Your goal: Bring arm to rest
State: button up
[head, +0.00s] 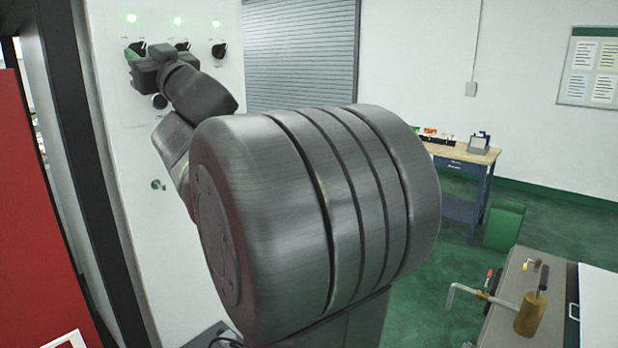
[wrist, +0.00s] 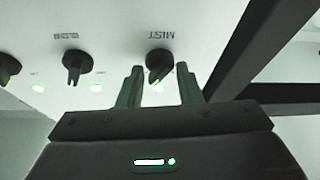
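My arm fills the middle of the head view, with a large dark grey joint in front. My gripper (head: 137,54) is at the upper left, close to the white control panel (head: 212,90). In the wrist view, where the panel appears upside down, my gripper (wrist: 160,88) has its two fingers apart with nothing held between them. The black MIST knob (wrist: 159,64) lies just beyond and between the fingertips, its pointer tilted. Whether the fingers touch it I cannot tell.
Other black knobs (wrist: 76,63) sit along the panel, with lit green lamps (head: 177,20). A red panel (head: 35,220) stands at the left. A workbench (head: 465,158) and a green bin (head: 504,226) are at the back right. A grey table (head: 510,285) with a brass part (head: 531,312) is nearer.

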jog(key=shift+w+n+g+y, duration=0.1)
jog(key=shift+n+g+y, duration=0.6)
jog(key=shift+n, duration=1.2)
jog(key=shift+g, duration=0.3)
jog(key=shift+d, duration=0.1)
